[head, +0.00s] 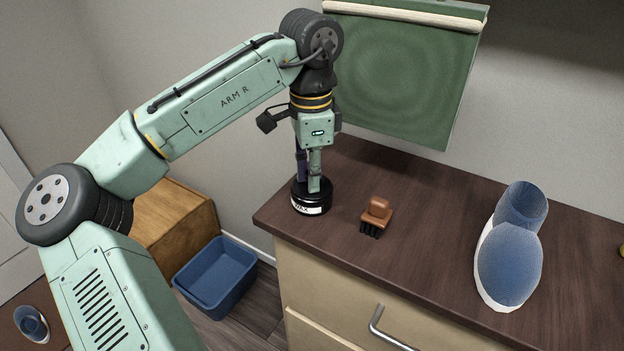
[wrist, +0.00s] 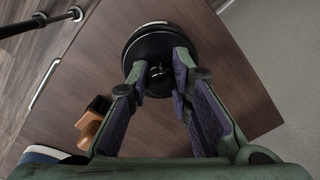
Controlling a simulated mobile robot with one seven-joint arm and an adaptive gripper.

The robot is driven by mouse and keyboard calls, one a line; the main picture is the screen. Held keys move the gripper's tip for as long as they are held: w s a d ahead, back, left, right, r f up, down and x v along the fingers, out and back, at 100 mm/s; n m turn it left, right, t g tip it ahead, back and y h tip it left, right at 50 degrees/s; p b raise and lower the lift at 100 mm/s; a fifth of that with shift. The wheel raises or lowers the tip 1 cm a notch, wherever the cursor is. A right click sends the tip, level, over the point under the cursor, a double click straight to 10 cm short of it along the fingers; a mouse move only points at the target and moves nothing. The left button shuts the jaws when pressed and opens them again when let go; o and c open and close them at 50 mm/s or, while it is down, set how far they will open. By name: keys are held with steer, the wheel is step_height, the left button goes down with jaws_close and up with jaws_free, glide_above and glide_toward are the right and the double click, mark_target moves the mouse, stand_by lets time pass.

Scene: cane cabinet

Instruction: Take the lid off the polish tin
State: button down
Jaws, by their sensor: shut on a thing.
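The polish tin (head: 311,207) is round and black with a white label that appears to read "WAX". It stands upright near the left front edge of the dark wooden cabinet top (head: 430,205). The tin's black lid (wrist: 146,50) has a small knob in its middle. My gripper (head: 311,184) points straight down on the tin, its fingers closed on the lid's knob. In the wrist view my gripper (wrist: 160,78) has one finger on each side of the knob. The fingers partly hide the lid, and I see no gap between lid and tin.
A brown brush (head: 377,214) stands just right of the tin. A blue shoe (head: 510,250) with a white sole is further right. A blue bin (head: 217,274) and a wooden box (head: 172,225) stand on the floor at left.

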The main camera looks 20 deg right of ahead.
steer(key=shift+s+f, duration=0.15)
steer(key=shift+f, duration=0.2)
